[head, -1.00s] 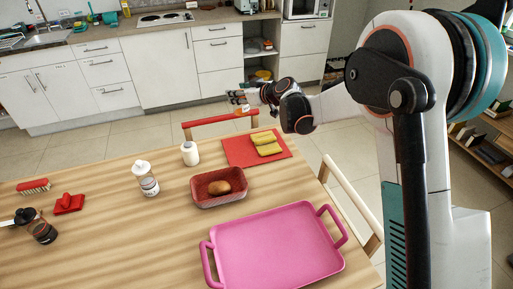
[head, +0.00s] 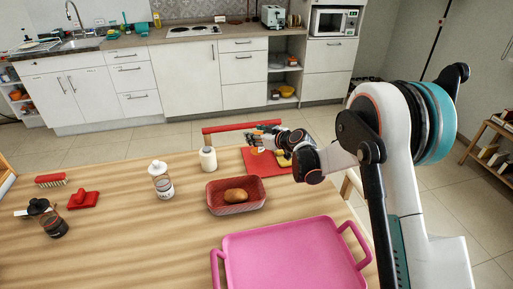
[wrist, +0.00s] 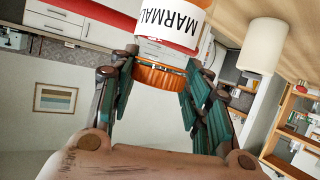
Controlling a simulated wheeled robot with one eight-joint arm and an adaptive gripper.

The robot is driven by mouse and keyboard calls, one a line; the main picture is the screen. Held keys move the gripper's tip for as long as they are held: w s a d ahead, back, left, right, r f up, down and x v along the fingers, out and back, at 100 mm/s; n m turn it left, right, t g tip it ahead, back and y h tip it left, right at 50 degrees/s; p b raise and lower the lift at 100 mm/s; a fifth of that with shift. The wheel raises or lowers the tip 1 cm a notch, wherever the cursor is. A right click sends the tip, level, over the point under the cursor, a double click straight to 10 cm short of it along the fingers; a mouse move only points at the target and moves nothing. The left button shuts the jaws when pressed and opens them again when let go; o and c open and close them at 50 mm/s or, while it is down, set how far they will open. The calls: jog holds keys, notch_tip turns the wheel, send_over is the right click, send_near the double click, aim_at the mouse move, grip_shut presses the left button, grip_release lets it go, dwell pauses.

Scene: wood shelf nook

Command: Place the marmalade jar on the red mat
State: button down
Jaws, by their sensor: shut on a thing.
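The marmalade jar (wrist: 165,20) shows in the wrist view with a white label, red top edge of the picture behind it, and an orange lid (wrist: 160,76). My gripper (wrist: 160,82) is shut on the jar around its lid end. In the head view my gripper (head: 258,139) is at the far side of the table, close to the red mat (head: 257,164). The jar is too small and covered there to make out clearly. The mat lies flat at the table's far right, partly hidden by my gripper, with a yellow item (head: 284,160) on it.
A white bottle (head: 208,159) stands just left of the mat; the wrist view shows a white cylinder (wrist: 263,45) beside the jar. A red basket (head: 222,205) with a brown item is nearer, and a pink tray (head: 290,260) fills the front right. A red-topped chair (head: 225,129) stands behind.

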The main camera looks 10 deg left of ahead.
jog(key=shift+f+b, duration=0.8)
jog(key=shift+f, duration=1.35)
jog(key=shift+f, duration=0.15)
jog(key=c, duration=0.9)
grip_release()
jog(key=shift+o, duration=0.2)
